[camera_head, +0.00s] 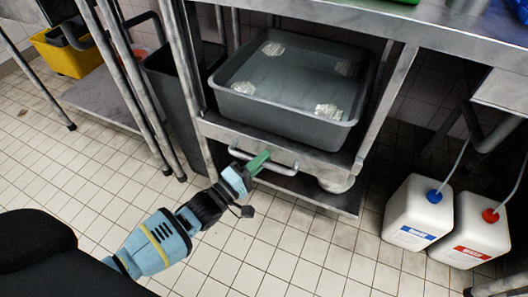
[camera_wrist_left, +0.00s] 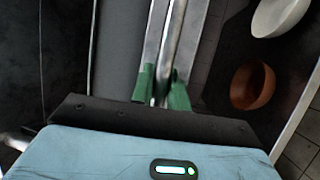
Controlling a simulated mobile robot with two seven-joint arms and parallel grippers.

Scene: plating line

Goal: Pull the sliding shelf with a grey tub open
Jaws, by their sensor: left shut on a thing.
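The sliding shelf (camera_head: 222,127) sits under a steel table and carries a grey tub (camera_head: 300,118). The tub holds several pale, shiny patches on its floor. A metal bar handle (camera_head: 286,166) runs along the shelf's front. My left gripper (camera_head: 258,162) has green fingertips and is shut on the handle near its left part. In the left wrist view my left gripper (camera_wrist_left: 161,88) has one green finger on each side of the metal bar (camera_wrist_left: 158,50). My right gripper is not in view.
Two white canisters, one with a blue cap (camera_head: 420,215) and one with a red cap (camera_head: 475,232), stand on the floor at right. A dark bin (camera_head: 170,85) stands left of the shelf. A yellow bucket (camera_head: 70,55) is at far left. Tiled floor in front is clear.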

